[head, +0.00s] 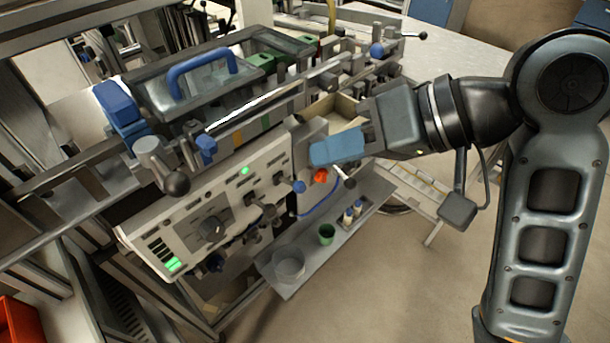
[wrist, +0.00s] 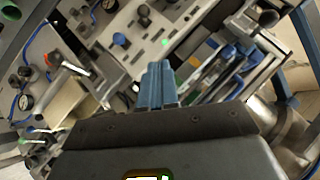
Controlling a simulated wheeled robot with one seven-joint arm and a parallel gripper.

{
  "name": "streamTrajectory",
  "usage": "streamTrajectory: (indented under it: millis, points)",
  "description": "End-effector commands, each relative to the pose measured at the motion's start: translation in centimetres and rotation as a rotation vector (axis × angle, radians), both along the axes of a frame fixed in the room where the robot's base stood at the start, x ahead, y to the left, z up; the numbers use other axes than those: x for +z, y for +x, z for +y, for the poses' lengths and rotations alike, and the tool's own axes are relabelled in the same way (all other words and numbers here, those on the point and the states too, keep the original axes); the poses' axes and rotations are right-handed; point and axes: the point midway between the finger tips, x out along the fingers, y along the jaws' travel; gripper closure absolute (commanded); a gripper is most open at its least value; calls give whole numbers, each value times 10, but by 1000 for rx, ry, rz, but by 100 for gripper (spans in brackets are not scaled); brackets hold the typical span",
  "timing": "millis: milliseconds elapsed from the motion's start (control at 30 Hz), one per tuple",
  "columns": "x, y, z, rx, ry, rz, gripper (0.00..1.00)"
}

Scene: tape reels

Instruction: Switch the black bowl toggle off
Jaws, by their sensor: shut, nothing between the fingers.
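The pale control panel (head: 165,236) on the machine front carries several small dark toggles. One dark toggle (head: 250,198) sits near the green lamp (head: 245,170), and another (head: 279,178) is to its right. I cannot tell which is the black bowl toggle or how it is set. In the wrist view, a dark toggle (wrist: 144,11) shows on the panel beyond the fingers. My gripper (head: 314,154) has blue fingers, shut and empty, right of the panel and apart from those toggles. The fingers also show in the wrist view (wrist: 157,72).
A blue-tipped lever (head: 298,186) and a red knob (head: 321,176) are close below my fingers. A shelf (head: 318,262) below holds a green cup (head: 326,234) and a clear container (head: 289,264). A rail with clamps runs above the panel. The floor at right is open.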

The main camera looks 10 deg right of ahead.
Motion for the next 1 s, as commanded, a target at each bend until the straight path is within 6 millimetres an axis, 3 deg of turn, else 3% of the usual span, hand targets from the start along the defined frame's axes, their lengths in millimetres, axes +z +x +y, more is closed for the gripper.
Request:
streamTrajectory:
  millis: [200,633,767,1000]
  points:
    - [18,-3,-11,68,-87,17,100]
    - [19,-3,-13,79,-103,22,100]
    - [15,-2,-9,80,-102,24,100]
    - [-10,9,15,81,-102,27,100]
